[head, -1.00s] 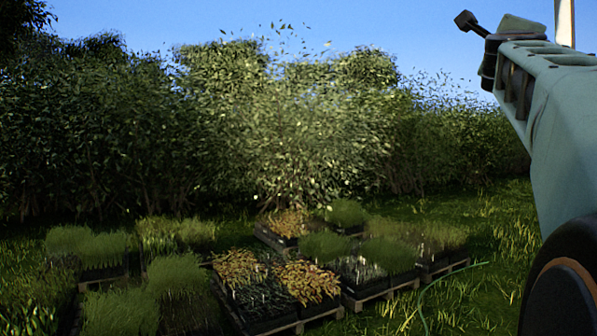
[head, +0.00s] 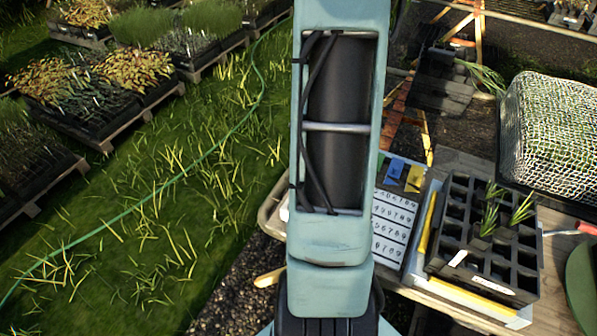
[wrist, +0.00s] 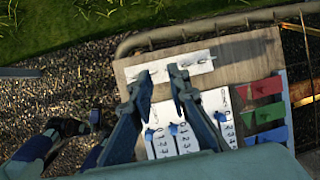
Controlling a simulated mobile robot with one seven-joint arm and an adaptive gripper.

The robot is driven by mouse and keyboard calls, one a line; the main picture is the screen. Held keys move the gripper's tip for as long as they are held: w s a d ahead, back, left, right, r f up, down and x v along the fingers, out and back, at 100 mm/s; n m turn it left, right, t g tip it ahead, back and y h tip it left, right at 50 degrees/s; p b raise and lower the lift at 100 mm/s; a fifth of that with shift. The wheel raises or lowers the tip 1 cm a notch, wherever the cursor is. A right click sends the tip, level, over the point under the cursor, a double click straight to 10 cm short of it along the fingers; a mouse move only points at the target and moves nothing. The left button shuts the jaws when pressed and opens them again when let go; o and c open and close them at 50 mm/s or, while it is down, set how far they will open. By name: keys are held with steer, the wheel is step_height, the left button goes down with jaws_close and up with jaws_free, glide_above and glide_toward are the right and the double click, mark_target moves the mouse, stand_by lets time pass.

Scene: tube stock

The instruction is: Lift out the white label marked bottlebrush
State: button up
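My gripper (wrist: 160,73) is open in the wrist view, its two dark fingers apart with nothing seen between them. Below it is a board (wrist: 245,65) with a white strip (wrist: 200,60) across it behind the fingertips and several white number cards (wrist: 215,103) with blue pieces. No writing saying bottlebrush can be read. In the head view a white label (head: 458,257) stands in a black cell tray (head: 478,187), and its text is too small to read. The gripper itself is hidden behind my arm in the head view.
Blue (head: 396,168) and yellow (head: 415,178) tags sit beside the number cards in the head view; red (wrist: 260,88) and green (wrist: 263,114) tags show in the wrist view. A mesh-covered mound (head: 555,135) stands behind the cell tray. Grass with a hose (head: 205,157) lies left.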

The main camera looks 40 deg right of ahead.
steer(key=shift+g+y, duration=0.3)
steer(key=shift+y, duration=0.4)
steer(key=shift+w+a+f+b, duration=0.15)
steer(key=shift+a+f, duration=0.7)
steer(key=shift+f, duration=1.25)
steer(key=shift+a+f+b, duration=0.2)
steer(key=shift+a+f, duration=0.65)
steer(key=shift+f, duration=1.3)
steer(key=shift+w+a+f+b, duration=0.15)
steer(key=shift+a+f, duration=0.7)
steer(key=shift+f, duration=1.25)
steer(key=shift+s, duration=0.1)
steer(key=c, duration=0.3)
steer(key=shift+r, duration=0.1)
